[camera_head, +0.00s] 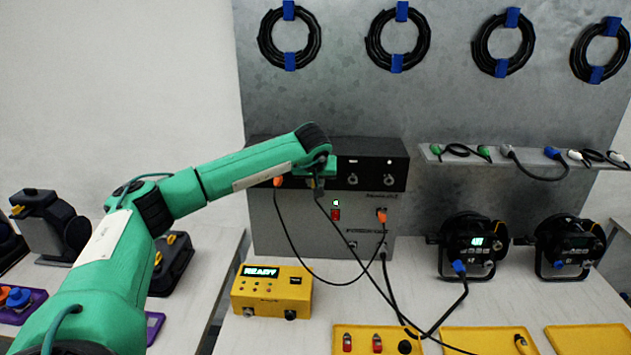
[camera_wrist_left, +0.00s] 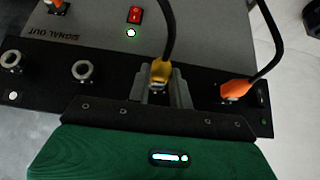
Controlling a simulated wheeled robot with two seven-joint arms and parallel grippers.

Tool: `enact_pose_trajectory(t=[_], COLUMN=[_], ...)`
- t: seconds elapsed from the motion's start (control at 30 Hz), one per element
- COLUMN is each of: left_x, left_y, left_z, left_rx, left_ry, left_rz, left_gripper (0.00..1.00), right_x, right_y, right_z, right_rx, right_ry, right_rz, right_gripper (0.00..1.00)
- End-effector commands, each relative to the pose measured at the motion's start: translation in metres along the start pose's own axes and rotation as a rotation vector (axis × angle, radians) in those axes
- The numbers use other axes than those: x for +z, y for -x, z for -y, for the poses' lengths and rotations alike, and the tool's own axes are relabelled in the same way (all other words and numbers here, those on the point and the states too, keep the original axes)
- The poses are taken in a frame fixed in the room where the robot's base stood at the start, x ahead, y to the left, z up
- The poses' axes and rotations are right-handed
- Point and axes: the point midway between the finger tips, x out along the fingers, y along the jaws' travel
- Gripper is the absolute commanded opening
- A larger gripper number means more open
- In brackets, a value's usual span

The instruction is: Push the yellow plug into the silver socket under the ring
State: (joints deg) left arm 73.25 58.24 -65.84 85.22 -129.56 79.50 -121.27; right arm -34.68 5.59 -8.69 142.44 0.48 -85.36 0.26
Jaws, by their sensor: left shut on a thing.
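My left gripper (camera_wrist_left: 163,88) is shut on the yellow plug (camera_wrist_left: 160,72), with a finger on each side of it and a black cable leading off. In the head view the gripper (camera_head: 319,180) is at the front of the black box (camera_head: 400,150), right of an orange plug (camera_head: 278,182). The socket in front of the yellow plug is hidden, and I cannot tell whether the plug's tip is in it. Two bare silver sockets show to the right, one (camera_head: 352,180) nearer and one (camera_head: 387,181) farther. I cannot make out a ring mark. My right gripper is out of view.
A grey box (camera_head: 300,235) with a red switch (camera_head: 335,215) sits below the black box. Black cables hang in front of it. A yellow tester (camera_head: 271,291) stands on the table, with yellow trays (camera_head: 485,341) at the front and two lamps (camera_head: 474,243) at right.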

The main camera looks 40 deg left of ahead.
Motion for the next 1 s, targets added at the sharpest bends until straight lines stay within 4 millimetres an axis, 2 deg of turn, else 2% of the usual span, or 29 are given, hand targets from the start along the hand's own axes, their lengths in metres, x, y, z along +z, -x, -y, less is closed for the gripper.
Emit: enact_pose_trajectory(t=[1.0], left_x=[-0.0053], left_y=[-0.0030], left_z=[-0.0001], left_rx=[0.000], left_ry=[0.001], left_rz=[0.000], left_gripper=[0.00], right_x=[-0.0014], right_y=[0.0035], right_z=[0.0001], right_rx=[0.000], right_ry=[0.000], right_rz=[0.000], right_gripper=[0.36])
